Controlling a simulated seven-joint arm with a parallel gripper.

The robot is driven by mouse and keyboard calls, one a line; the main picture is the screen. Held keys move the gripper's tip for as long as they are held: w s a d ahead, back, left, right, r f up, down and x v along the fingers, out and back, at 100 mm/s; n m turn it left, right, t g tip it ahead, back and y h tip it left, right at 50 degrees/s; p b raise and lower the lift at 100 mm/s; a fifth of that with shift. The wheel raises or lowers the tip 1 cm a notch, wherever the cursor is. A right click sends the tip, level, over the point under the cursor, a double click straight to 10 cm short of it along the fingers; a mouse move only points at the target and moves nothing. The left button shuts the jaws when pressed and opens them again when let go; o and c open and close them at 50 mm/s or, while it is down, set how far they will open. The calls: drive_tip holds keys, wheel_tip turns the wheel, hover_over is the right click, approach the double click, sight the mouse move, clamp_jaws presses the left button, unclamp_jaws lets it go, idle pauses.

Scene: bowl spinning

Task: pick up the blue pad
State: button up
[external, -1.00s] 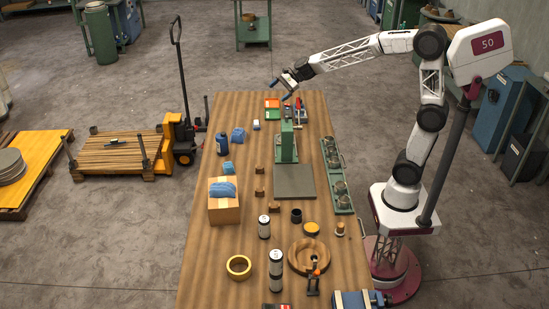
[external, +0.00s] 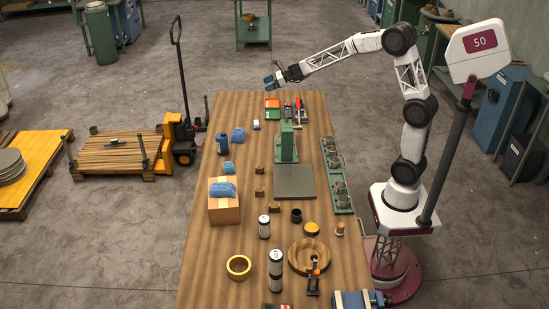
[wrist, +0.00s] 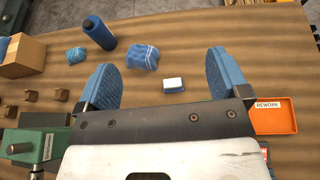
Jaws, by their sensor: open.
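Several blue items could be the blue pad; I cannot tell which. A crumpled blue pad-like piece (external: 238,135) lies at the far left of the table; in the wrist view it shows (wrist: 143,57) ahead, between my open fingers. A smaller blue piece (external: 228,167) lies nearer the box, also in the wrist view (wrist: 75,56). Another blue piece (external: 222,189) sits on a cardboard box (external: 224,213). My gripper (external: 269,82) hangs above the far end of the table, apart from them all. Its wide blue fingers (wrist: 163,62) are open and empty.
A dark blue bottle (wrist: 98,33) stands beside the crumpled piece. A small white block (wrist: 173,84) lies close to it. An orange tray (wrist: 273,116) marked REWORK is at right. A green press (external: 287,143) stands mid-table. Bare wood lies between these.

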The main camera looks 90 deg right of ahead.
approach(256, 122)
drive_tip(key=shift+w+d+f, duration=0.1)
drive_tip(key=shift+w+f, duration=0.8)
drive_tip(key=shift+f, duration=0.05)
drive_tip(key=shift+x, duration=1.3)
drive_tip(key=shift+x, duration=2.6)
drive_tip(key=c, duration=1)
drive_tip(key=shift+r, duration=0.1)
